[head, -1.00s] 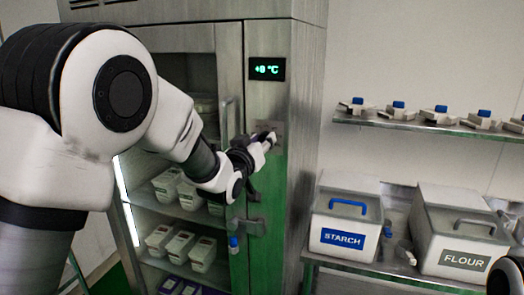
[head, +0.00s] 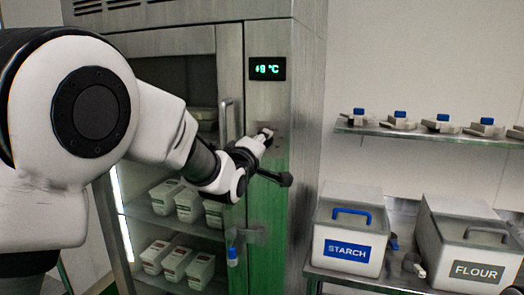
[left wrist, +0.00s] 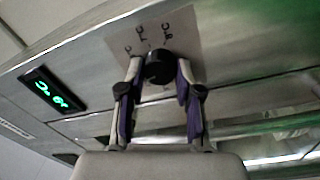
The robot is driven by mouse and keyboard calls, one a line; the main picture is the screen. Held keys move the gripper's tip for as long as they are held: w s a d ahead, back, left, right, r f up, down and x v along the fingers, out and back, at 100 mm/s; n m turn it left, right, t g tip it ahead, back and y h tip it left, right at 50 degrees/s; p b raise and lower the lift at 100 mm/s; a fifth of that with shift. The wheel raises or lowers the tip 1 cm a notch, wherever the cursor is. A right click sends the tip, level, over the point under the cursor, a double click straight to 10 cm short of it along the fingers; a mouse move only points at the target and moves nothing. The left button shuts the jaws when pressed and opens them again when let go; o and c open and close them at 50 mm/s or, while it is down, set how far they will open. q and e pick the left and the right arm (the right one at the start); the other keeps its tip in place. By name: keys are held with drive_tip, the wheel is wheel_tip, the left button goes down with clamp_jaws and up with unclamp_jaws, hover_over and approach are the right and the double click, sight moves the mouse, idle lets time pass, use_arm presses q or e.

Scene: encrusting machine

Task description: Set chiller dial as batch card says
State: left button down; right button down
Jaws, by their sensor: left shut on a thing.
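The chiller is the tall steel cabinet (head: 272,40) with a glass door. Its green display (head: 267,69) shows a positive °C value; the digit looks like 8 or 9. The display also shows in the left wrist view (left wrist: 52,90), tilted. My left gripper (head: 267,134) is at the panel below the display and hides the dial in the head view. In the left wrist view, the gripper (left wrist: 159,70) has its two fingers shut on the round black dial (left wrist: 158,66). Small marks surround the dial on a pale plate (left wrist: 150,35). I see no batch card. My right gripper is out of view.
The door handle (head: 226,118) stands left of my left gripper. White tubs (head: 188,206) sit on shelves behind the glass. At right, a STARCH bin (head: 347,232) and a FLOUR bin (head: 476,250) stand below a wall shelf (head: 430,133) with several blue-topped items.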

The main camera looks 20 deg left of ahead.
use_arm(q)
drive_tip(key=n+b, duration=0.2)
drive_tip(key=n, duration=0.3)
drive_tip(key=shift+f+n+y, duration=0.15)
drive_tip(key=shift+n+y, duration=0.15)
drive_tip(key=shift+b, duration=0.3)
drive_tip(key=c, duration=0.8)
unclamp_jaws()
